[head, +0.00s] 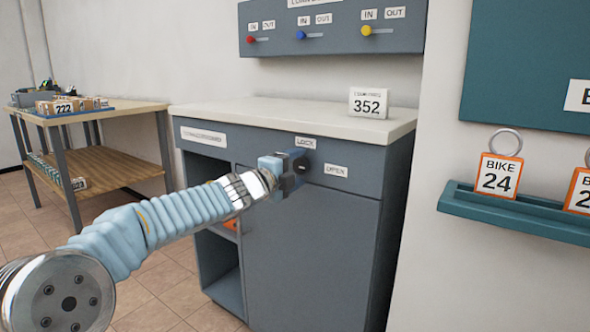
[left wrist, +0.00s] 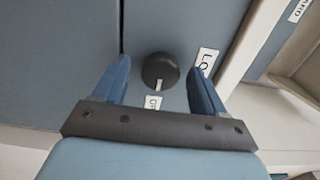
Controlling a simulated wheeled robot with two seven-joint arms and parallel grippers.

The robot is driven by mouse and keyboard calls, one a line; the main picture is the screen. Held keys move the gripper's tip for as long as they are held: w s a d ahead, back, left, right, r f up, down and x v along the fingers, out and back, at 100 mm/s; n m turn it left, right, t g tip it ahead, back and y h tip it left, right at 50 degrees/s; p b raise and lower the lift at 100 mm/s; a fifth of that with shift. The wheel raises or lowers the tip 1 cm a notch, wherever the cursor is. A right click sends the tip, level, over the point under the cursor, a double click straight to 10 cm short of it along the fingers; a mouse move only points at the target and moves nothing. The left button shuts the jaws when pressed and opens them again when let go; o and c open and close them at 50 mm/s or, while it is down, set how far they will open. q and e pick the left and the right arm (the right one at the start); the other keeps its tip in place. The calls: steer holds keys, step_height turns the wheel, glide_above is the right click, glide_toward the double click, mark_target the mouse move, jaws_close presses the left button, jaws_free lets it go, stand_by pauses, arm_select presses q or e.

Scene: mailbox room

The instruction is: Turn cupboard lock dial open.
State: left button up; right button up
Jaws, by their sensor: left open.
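The cupboard (head: 310,250) is grey-blue with a pale top. Its lock dial (left wrist: 160,70) is a round black knob with a white mark in the left wrist view. The mark points down at a small label (left wrist: 153,103), which matches the OPEN label (head: 336,171) by its place. The LOCK label (head: 305,143) is above the dial in the head view and to its right in the left wrist view (left wrist: 207,62). My left gripper (head: 297,164) is open, its fingers on either side of the dial, with gaps showing. In the head view it mostly hides the dial.
A number sign (head: 369,103) stands on the cupboard top. A control panel (head: 333,30) hangs above. A wooden table (head: 110,118) with boxes stands at left. A teal shelf (head: 515,215) with bike tags is on the right wall.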

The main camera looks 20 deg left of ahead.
arm_select(q)
steer(key=v, duration=1.3)
steer(key=shift+s, duration=0.4)
steer(key=shift+a, duration=0.1)
